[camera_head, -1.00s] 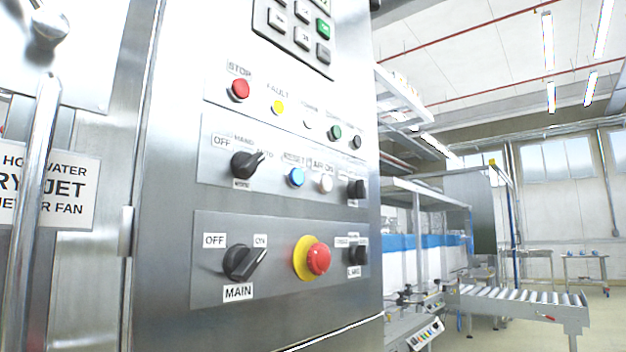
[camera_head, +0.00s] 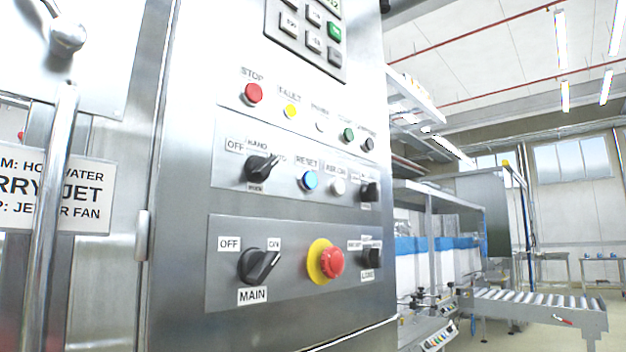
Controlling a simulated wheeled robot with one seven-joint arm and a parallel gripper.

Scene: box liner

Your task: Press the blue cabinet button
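The blue button (camera_head: 310,181) is on the middle panel of the steel cabinet (camera_head: 180,250), under a RESET label. A black rotary switch (camera_head: 262,168) is to its left and a white button (camera_head: 338,186) to its right. Nothing covers the blue button. My gripper is not in view, so its distance from the button does not show.
A red emergency stop (camera_head: 331,263) with a yellow collar sits below the blue button. A red STOP button (camera_head: 253,94) is above. A vertical chrome handle (camera_head: 48,200) stands at left.

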